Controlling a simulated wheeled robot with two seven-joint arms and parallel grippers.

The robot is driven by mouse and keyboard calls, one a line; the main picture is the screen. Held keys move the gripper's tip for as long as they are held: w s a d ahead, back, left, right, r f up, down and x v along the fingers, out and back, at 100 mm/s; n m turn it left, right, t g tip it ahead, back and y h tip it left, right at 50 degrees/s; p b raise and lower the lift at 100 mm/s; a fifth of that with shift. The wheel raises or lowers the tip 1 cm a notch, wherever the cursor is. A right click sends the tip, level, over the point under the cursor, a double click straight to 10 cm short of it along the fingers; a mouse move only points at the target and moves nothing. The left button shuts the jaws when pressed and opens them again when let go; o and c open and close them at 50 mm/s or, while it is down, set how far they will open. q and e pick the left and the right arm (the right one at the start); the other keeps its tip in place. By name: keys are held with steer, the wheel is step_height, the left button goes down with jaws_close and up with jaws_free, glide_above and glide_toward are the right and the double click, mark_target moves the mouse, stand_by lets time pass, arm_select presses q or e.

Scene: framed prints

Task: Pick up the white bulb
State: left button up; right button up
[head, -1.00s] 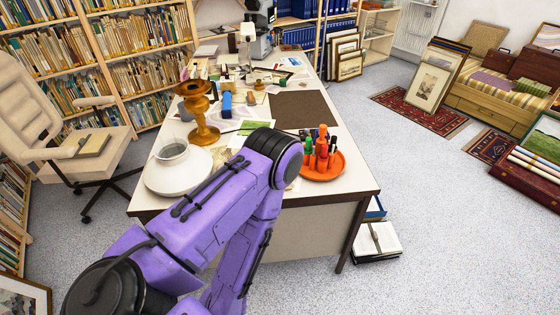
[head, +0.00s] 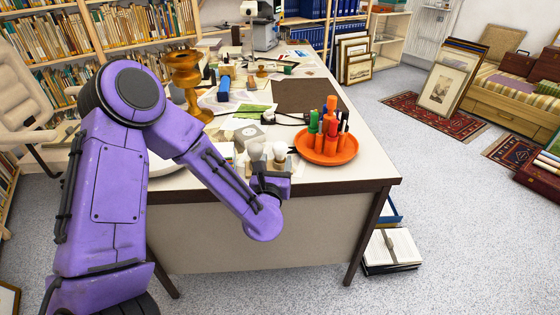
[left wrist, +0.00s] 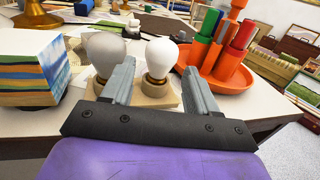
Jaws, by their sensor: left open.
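The white bulb (head: 279,151) stands upright near the front edge of the desk; it also shows in the left wrist view (left wrist: 161,58). A greyer bulb (left wrist: 104,52) stands just left of it, also visible in the head view (head: 254,150). Both rise from a pale wooden base (left wrist: 152,98). My left gripper (head: 271,176) is low at the desk's front edge, pointing at the bulbs. In the left wrist view its fingers (left wrist: 158,68) are apart and empty, with the white bulb beyond and between their tips. The left finger partly covers the greyer bulb. My right gripper is out of view.
An orange tray (head: 345,155) with upright marker pens stands right of the bulbs. A striped, painted block (left wrist: 35,68) is to their left. A wooden candlestick-like stand (head: 187,75) and a dark brown mat (head: 305,97) lie farther back on the desk (head: 375,165).

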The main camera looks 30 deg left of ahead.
mark_target(281, 146)
arm_select(q)
steer(key=p+x, duration=0.1)
steer(key=x, duration=0.7)
steer(key=shift+w+f, duration=0.1)
steer(key=shift+w, duration=0.15)
steer(key=c, duration=0.7)
